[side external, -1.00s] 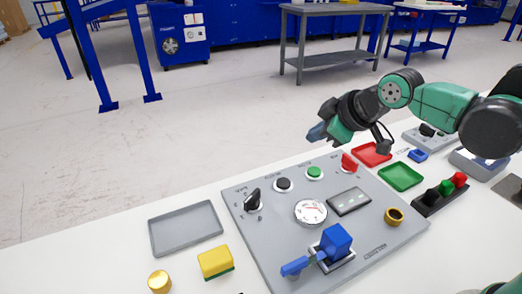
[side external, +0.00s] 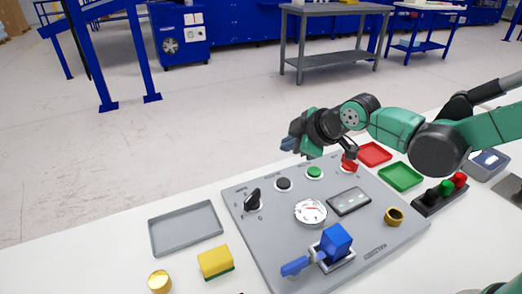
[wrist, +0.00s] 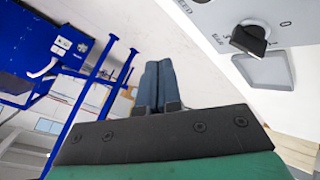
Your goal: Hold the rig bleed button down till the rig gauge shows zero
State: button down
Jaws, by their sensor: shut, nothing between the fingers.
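The rig panel (side external: 285,250) is a grey plate on the white table. It carries a round white gauge (side external: 310,212), a black button (side external: 283,185), a green button (side external: 314,172) and a red control (side external: 349,166), which part of my wrist partly covers. The labels are too small to read, so I cannot tell which button is the bleed button, and the needle reading is unclear. My gripper (side external: 288,145) is shut and empty, apart from the panel, above its back edge. In the wrist view its blue fingers (wrist: 158,72) are together, with the panel's corner (wrist: 205,15) beyond.
A black selector knob (side external: 252,198) stands at the panel's left, also seen in the wrist view (wrist: 250,40). A blue lever block (side external: 336,243) rises at the front. A grey tray (side external: 185,229) and yellow block (side external: 215,262) lie left; red (side external: 374,153) and green (side external: 400,177) trays lie right.

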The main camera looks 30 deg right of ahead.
aim_at(287, 184)
jog(key=shift+f, duration=3.35)
jog(key=shift+f, duration=0.4)
jog(key=shift+f, duration=0.4)
dwell(1.3)
jog(key=shift+r, duration=0.85)
jog(key=shift+r, duration=2.5)
